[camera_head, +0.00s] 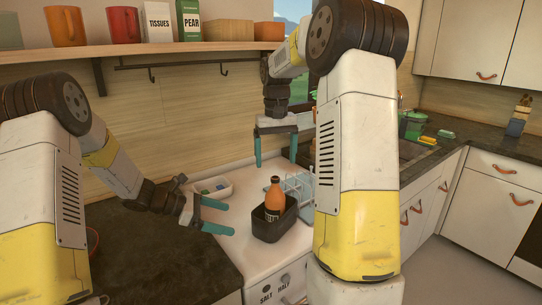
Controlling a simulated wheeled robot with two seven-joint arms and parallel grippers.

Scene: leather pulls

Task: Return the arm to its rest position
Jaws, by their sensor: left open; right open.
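My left gripper (225,217) is at the left of the white counter section, its teal fingers apart and empty. My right gripper (275,165) hangs above the back of the white counter, fingers pointing down, apart and empty. Both of my arms show, white and yellow with black joints. The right arm's large links hide part of the counter and the window behind.
A dark bin (276,227) holding an orange bottle (274,199) stands on the white counter, near both grippers. A small white tray (213,188) and a wire rack (299,184) are behind it. A wooden shelf (150,49) with mugs and boxes runs above. Dark counter (165,262) lies left.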

